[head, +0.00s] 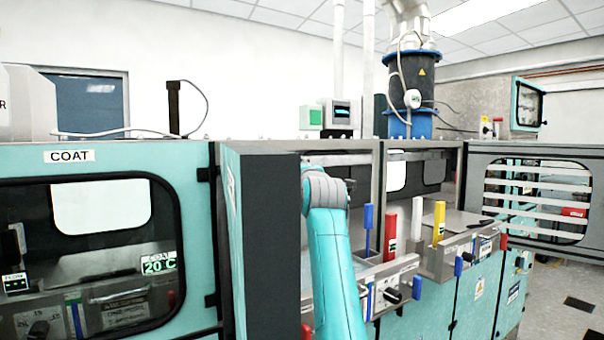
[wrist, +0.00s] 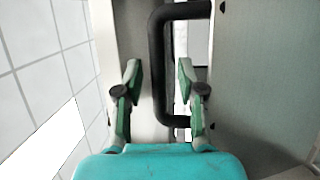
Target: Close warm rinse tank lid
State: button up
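No label reading warm rinse is legible, so I cannot tell for certain which lid is the task's. In the wrist view a black bar handle (wrist: 157,70) is fixed to a grey-green panel (wrist: 262,75), which may be that lid. My gripper (wrist: 160,75) is open, its two green-padded fingers on either side of the handle's long bar. I cannot tell whether they touch it. In the head view my turquoise arm reaches up beside a dark upright panel (head: 265,240), and my gripper is hidden there.
The closed COAT cabinet (head: 95,260) stands at left. Right of my arm are open bays with a blue handle (head: 367,230), a red handle (head: 390,228) and a yellow one (head: 438,222). A slatted window panel (head: 535,200) is at far right. Floor is free at lower right.

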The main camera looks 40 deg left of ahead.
grip_shut()
